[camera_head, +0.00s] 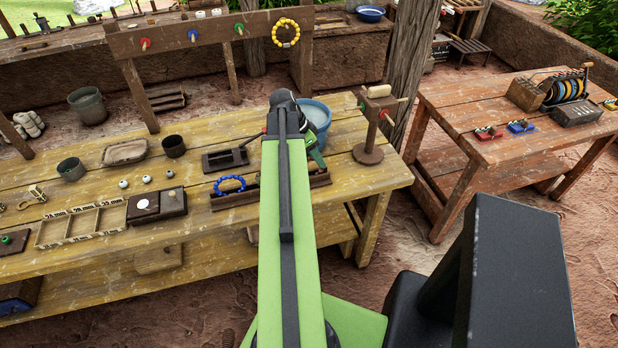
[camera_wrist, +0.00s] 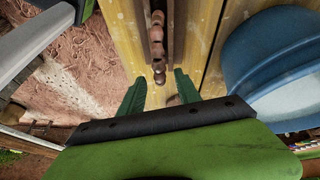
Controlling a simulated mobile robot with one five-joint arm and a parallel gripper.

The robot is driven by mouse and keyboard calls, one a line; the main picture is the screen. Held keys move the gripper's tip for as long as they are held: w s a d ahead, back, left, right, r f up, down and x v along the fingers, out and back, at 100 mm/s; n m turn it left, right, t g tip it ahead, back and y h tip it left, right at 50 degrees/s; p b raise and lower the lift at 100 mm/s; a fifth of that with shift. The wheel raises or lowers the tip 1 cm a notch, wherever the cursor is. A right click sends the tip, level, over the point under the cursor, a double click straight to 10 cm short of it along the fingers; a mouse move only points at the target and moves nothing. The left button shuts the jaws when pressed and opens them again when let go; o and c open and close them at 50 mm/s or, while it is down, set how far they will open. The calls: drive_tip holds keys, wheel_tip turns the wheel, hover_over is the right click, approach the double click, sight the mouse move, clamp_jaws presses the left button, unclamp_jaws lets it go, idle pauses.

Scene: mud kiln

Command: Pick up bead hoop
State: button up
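A blue bead hoop (camera_head: 230,184) lies at the front of a wooden bead trough (camera_head: 235,198) on the yellow workbench. A yellow bead hoop (camera_head: 285,33) hangs on the rail at the back. My gripper (camera_head: 316,155) is over the right part of the bench, right of the blue hoop, mostly hidden by my arm. In the wrist view my gripper (camera_wrist: 160,85) is open, its green fingers apart with nothing held. Brown beads (camera_wrist: 158,50) in a wooden trough show just beyond the fingers. Neither hoop shows in the wrist view.
A blue bucket (camera_head: 316,115) stands close beside my gripper; it also shows in the wrist view (camera_wrist: 275,65). A wooden peg stand (camera_head: 368,153) is at the bench's right end. A dark block (camera_head: 225,159) lies behind the trough. A second table (camera_head: 475,110) stands right.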

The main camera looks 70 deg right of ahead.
drive_tip(key=shift+b+x, duration=0.35)
drive_tip(key=shift+x, duration=0.7)
drive_tip(key=shift+r, duration=0.1)
clamp_jaws()
drive_tip(key=shift+r+p, duration=0.15)
drive_tip(key=shift+p, duration=0.15)
